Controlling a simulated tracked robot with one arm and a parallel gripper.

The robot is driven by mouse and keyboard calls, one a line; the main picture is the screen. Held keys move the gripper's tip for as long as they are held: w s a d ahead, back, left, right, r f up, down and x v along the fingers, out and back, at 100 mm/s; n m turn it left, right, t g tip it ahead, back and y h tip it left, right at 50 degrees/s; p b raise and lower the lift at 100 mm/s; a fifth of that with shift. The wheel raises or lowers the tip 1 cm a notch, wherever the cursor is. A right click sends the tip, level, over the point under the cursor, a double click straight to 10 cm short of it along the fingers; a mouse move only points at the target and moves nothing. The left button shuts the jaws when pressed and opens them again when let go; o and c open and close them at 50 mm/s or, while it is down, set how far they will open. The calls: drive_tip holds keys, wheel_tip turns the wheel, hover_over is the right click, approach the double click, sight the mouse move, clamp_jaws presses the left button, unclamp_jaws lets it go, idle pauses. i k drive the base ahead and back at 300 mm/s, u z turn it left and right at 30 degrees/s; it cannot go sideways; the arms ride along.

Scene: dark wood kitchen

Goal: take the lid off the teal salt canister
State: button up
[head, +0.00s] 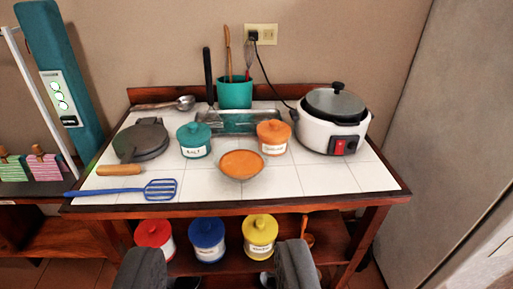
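The teal canister (194,146) stands on the white tiled counter, left of centre, with a small label on its front. Its teal lid (194,130) with a round knob sits on top. My gripper (220,268) shows at the bottom edge as two dark fingers set wide apart. It is open, with nothing between the fingertips, and is well short of the canister.
Red, blue and yellow canisters (260,232) stand below.

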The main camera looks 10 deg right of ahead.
sight(194, 133)
drive_tip(key=u, duration=0.5)
drive_tip(key=i, duration=1.5)
drive_tip(key=u, duration=0.05)
